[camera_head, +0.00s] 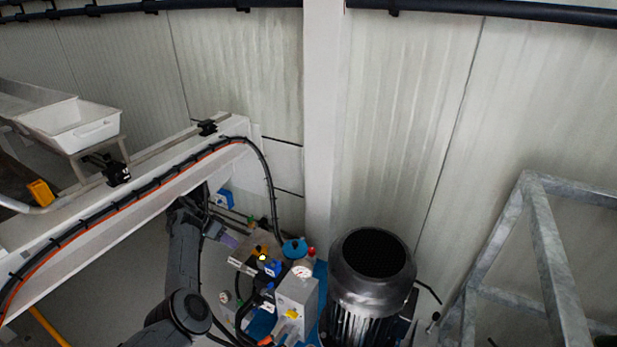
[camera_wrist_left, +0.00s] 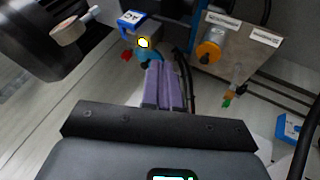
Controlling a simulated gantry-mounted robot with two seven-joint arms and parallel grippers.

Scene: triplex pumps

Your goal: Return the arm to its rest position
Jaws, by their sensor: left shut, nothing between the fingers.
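My left gripper (camera_head: 230,241) reaches in beside the pump unit in the head view, at the end of my dark left arm (camera_head: 185,258). Its purple fingers (camera_wrist_left: 162,84) are together and empty in the left wrist view. Just beyond the fingertips in that view is a blue part (camera_wrist_left: 131,19) with a yellow-lit spot. Whether the fingertips touch it cannot be told. My right gripper is in neither view.
The large black motor (camera_head: 372,268) stands right of a grey block with a gauge (camera_head: 301,271). A white beam (camera_head: 130,187) with cables runs above my left arm. A metal frame (camera_head: 545,250) stands at the right. An orange knob (camera_wrist_left: 208,52) is near the fingers.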

